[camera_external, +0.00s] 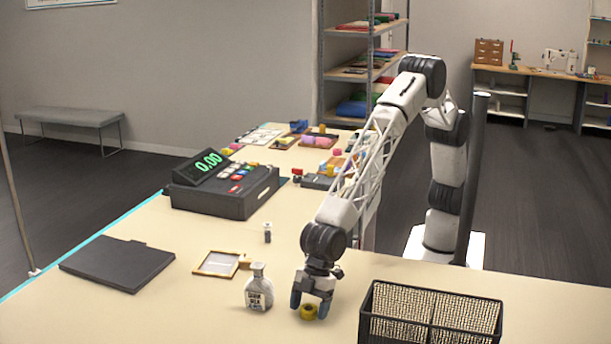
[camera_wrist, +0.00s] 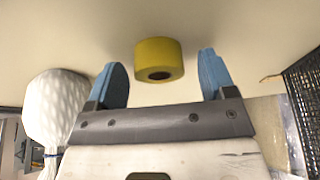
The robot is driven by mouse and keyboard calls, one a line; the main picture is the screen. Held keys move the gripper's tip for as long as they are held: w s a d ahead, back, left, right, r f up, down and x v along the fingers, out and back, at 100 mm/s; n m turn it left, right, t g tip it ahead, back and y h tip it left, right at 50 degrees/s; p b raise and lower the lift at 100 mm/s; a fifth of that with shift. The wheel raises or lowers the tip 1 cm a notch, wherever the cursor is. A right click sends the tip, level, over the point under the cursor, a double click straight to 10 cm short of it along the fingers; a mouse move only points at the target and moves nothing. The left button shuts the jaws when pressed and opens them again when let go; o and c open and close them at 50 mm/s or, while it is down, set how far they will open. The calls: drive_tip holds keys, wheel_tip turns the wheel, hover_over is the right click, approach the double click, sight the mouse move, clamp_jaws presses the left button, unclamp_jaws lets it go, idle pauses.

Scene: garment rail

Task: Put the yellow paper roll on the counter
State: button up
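The yellow paper roll (camera_external: 309,312) sits on the counter (camera_external: 190,315) near its front edge. In the wrist view the roll (camera_wrist: 159,58) is a short yellow cylinder with a dark hole, centred between my two blue fingertips. My gripper (camera_external: 311,301) points down at the roll and is open. In the wrist view clear gaps show between the roll and both fingers of my gripper (camera_wrist: 163,72). Neither finger appears to touch the roll. I cannot tell exactly how far down the fingers reach beside it.
A white labelled bottle (camera_external: 259,289) stands just left of my gripper. A black mesh basket (camera_external: 432,284) stands to the right. A small wooden frame (camera_external: 218,264), a dark folder (camera_external: 118,264) and a cash register (camera_external: 224,190) lie further left. The front left counter is clear.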

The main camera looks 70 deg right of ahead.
sight(309, 307)
drive_tip(key=c, duration=1)
drive_tip(key=shift+r, duration=0.15)
wheel_tip(309, 307, up, 10)
drive_tip(key=shift+f, duration=0.1)
idle(0.5)
